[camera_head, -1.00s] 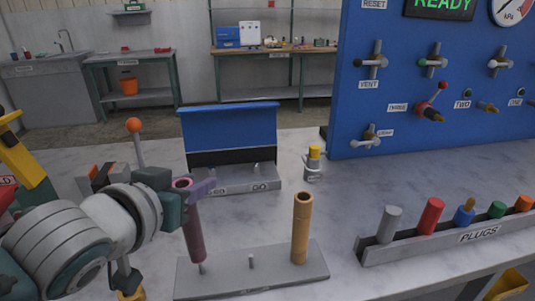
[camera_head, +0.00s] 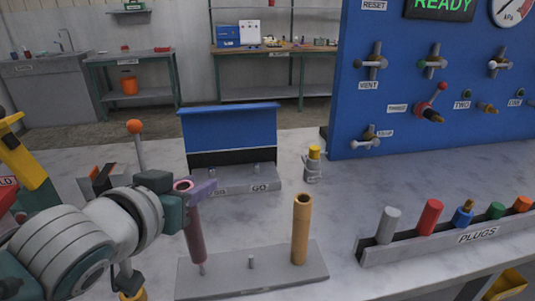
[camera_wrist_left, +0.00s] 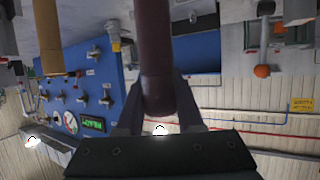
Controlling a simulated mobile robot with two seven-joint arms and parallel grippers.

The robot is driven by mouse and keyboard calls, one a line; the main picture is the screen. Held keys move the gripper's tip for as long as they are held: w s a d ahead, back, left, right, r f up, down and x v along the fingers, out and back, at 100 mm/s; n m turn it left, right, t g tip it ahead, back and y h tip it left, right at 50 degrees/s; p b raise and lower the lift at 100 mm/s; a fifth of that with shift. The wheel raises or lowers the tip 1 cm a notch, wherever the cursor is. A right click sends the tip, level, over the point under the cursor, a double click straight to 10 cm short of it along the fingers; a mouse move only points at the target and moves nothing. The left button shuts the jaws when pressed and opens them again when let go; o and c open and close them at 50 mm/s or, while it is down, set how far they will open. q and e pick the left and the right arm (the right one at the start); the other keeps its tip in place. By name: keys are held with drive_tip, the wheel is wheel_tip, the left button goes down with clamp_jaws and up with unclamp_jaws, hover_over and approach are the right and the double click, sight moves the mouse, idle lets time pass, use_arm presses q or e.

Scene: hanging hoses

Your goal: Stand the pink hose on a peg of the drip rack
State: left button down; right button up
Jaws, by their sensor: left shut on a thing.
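The pink hose (camera_head: 195,235) stands nearly upright over the left end of the drip rack (camera_head: 225,283). My left gripper (camera_head: 192,190) is shut on it near its top; the left wrist view shows the hose (camera_wrist_left: 155,60) between the fingers (camera_wrist_left: 160,105). The hose's lower end is at the left peg (camera_head: 202,269), whose lower part shows beneath it. I cannot tell how far the peg reaches inside. The middle peg (camera_head: 251,261) is bare. A tan hose (camera_head: 300,230) stands upright at the rack's right end. My right gripper is out of view.
A blue-backed GO stand (camera_head: 230,130) is behind the rack. A yellow-topped fitting (camera_head: 313,165) stands to its right. The plug holder (camera_head: 450,243) and the blue panel (camera_head: 420,90) are at the right. An orange-knobbed lever (camera_head: 135,140) rises behind my left arm.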

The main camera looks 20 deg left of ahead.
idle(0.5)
use_arm(q)
drive_tip(key=shift+f+b, duration=1.65)
drive_tip(key=shift+f, duration=0.55)
drive_tip(key=shift+c, duration=2.3)
unclamp_jaws()
drive_tip(key=shift+s, duration=0.1)
drive_tip(key=p+v, duration=0.1)
drive_tip(key=v, duration=0.8)
drive_tip(key=shift+s+r+p, duration=0.2)
drive_tip(key=shift+s+p, duration=0.1)
drive_tip(key=shift+s, duration=0.05)
drive_tip(key=shift+d, duration=0.1)
